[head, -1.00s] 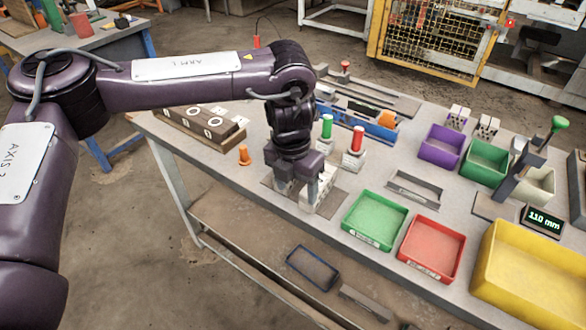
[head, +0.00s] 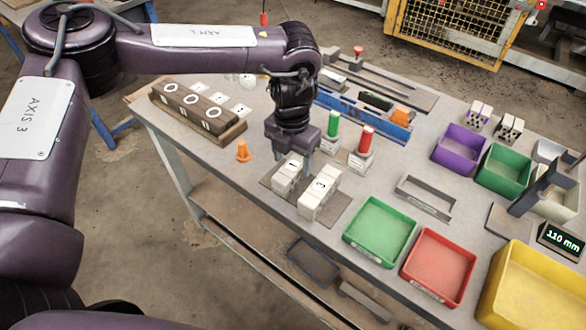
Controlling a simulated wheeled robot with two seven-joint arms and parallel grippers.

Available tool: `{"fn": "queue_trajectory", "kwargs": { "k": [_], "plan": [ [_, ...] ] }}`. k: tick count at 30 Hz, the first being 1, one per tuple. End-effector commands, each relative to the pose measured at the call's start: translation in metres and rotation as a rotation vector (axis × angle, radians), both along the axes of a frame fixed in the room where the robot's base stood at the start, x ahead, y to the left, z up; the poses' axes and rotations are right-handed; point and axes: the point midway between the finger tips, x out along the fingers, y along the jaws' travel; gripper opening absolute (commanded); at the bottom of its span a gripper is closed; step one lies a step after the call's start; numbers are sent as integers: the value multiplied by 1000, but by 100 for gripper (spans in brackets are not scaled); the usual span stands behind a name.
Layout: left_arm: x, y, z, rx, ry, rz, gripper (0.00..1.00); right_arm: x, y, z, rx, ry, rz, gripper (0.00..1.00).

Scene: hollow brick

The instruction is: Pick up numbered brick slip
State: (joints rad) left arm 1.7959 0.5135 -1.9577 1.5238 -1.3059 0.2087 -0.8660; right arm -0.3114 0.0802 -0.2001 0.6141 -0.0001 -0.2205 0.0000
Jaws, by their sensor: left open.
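White numbered brick slips lie in two groups on a grey mat (head: 338,208) at the near edge of the bench. One slip (head: 290,168) is marked 1, and one slip (head: 320,186) appears marked 3. My left gripper (head: 291,150) is open and points down just above and behind the slip marked 1. Its jaws hold nothing that I can see, and its fingertips are partly hidden behind the slips. Whether they touch a slip I cannot tell. My right gripper is not in view.
A green-topped post (head: 333,126) and a red-topped post (head: 365,141) stand close right of my gripper. Green (head: 380,232) and red (head: 438,268) trays lie to the right.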

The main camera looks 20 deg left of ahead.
Motion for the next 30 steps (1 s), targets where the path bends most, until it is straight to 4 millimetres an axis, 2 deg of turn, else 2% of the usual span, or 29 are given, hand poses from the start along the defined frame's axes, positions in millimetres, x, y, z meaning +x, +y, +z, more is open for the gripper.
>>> {"fn": "queue_trajectory", "kwargs": {
  "k": [1,6,14,27,30],
  "plan": [
    [0,0,-6,2,4,1,62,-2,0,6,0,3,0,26],
    [1,0,-26,0,1,0,62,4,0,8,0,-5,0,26],
    [1,0,-29,0,0,1,62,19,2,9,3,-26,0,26],
    [2,0,-28,-1,-2,1,6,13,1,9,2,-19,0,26],
    [2,0,-27,-1,-2,1,6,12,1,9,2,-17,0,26]
  ]
}}
